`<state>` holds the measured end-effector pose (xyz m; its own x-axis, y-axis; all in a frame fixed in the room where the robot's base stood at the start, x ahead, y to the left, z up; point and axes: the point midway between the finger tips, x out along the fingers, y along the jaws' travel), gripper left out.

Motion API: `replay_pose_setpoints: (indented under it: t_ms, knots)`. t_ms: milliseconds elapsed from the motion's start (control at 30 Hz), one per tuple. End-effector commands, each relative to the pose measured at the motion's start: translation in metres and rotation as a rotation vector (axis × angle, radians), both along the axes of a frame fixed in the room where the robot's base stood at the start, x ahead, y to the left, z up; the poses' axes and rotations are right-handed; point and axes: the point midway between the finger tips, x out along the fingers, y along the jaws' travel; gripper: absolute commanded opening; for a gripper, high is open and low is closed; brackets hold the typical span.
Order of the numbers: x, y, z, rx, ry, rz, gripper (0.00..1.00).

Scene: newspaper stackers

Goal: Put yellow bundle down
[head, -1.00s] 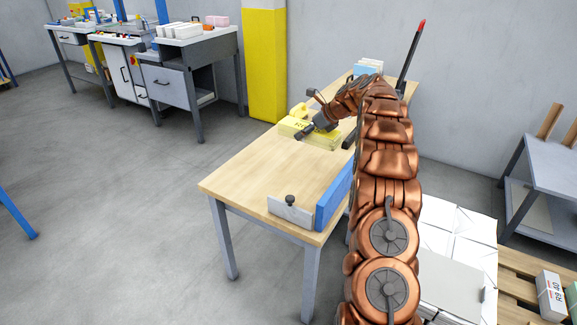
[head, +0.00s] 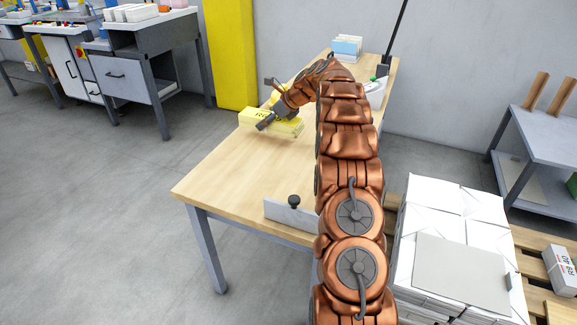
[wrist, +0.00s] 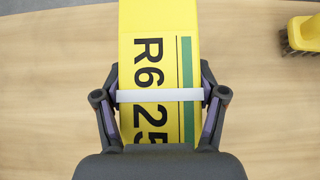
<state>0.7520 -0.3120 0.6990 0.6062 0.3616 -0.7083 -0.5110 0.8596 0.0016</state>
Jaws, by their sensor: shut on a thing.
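The yellow bundle (head: 285,127) has a white strap around it and the print "R6 25" with a green stripe, seen in the wrist view (wrist: 158,50). My gripper (wrist: 162,97) is shut on the bundle, one finger on each long side near the strap. In the head view, my gripper (head: 268,120) is over the left part of the wooden table (head: 225,170). The bundle is at or just above the tabletop; I cannot tell whether it touches. My gripper's body hides the bundle's near end in the wrist view.
A yellow brush-like thing (wrist: 304,36) lies on the table right of the bundle. A grey plate with a black knob (head: 290,212) stands at the table's front. Light-blue and white stacks (head: 346,46) are at the back. The table's front left is clear.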

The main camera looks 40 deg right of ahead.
Motion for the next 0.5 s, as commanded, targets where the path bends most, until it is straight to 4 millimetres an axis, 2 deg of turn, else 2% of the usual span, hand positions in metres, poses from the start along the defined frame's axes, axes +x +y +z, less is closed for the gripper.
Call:
replay_pose_setpoints:
  t_ms: [500]
  knots:
    - [-0.046,0.004,-0.003,-0.001,-0.003,-0.006,0.03]
